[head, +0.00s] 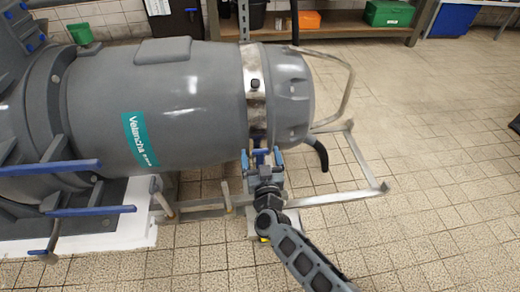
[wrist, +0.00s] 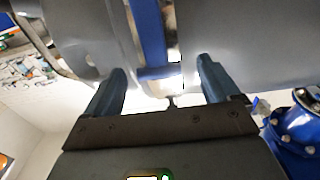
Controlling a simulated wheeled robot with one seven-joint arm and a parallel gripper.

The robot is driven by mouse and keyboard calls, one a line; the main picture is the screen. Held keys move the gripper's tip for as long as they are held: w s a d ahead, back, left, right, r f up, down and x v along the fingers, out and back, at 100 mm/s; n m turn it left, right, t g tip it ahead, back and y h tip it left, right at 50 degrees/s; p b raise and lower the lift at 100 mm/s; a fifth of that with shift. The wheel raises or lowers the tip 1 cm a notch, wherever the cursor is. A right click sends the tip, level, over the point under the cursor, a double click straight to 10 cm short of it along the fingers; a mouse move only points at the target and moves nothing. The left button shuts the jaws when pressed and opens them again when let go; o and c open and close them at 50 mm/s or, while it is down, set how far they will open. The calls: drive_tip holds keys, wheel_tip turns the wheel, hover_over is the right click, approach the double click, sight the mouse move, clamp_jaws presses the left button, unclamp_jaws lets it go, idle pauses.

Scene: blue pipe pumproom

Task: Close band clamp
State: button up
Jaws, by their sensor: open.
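The band clamp (head: 256,95) is a shiny metal strap around the right end of the large grey cylinder (head: 165,90), with a small dark fitting on its side. In the wrist view a blue lever (wrist: 150,35) with a short crossbar at its end stands against the cylinder (wrist: 235,35). My gripper (head: 262,157) is at the underside of the cylinder, just below the strap. In the wrist view my gripper (wrist: 161,66) is open, with one finger on each side of the lever's end and visible gaps to it. Whether anything touches is unclear.
A metal frame (head: 350,190) extends right of the cylinder, with a curved bar (head: 345,85) above. Blue-handled levers (head: 90,211) stick out at left. A shelf with a green box (head: 388,13) stands behind. The tiled floor at right is mostly clear.

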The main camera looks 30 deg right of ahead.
drive_tip(key=p+v, duration=0.1)
drive_tip(key=v, duration=0.4)
drive_tip(key=shift+s+a+p, duration=0.1)
drive_tip(key=shift+s+p, duration=0.2)
drive_tip(key=shift+p, duration=0.05)
drive_tip(key=shift+s, duration=0.1)
drive_tip(key=s+r+n+y, duration=0.1)
drive_tip(key=s+r+y, duration=0.15)
drive_tip(key=s, duration=0.75)
drive_tip(key=s+r+n+y, duration=0.1)
drive_tip(key=s+r, duration=0.3)
drive_tip(key=s, duration=0.6)
drive_tip(key=s+r+n+y, duration=0.1)
drive_tip(key=s+r, duration=0.2)
drive_tip(key=s, duration=0.8)
drive_tip(key=s+r+g+y, duration=0.1)
drive_tip(key=s+r+g, duration=0.2)
drive_tip(key=s+r, duration=0.8)
wheel_tip(320, 180, up, 27)
drive_tip(key=w+p, duration=0.1)
drive_tip(key=p, duration=2.5)
drive_tip(key=shift+w+n, duration=0.25)
drive_tip(key=shift+n, duration=0.05)
drive_tip(key=shift+r, duration=0.1)
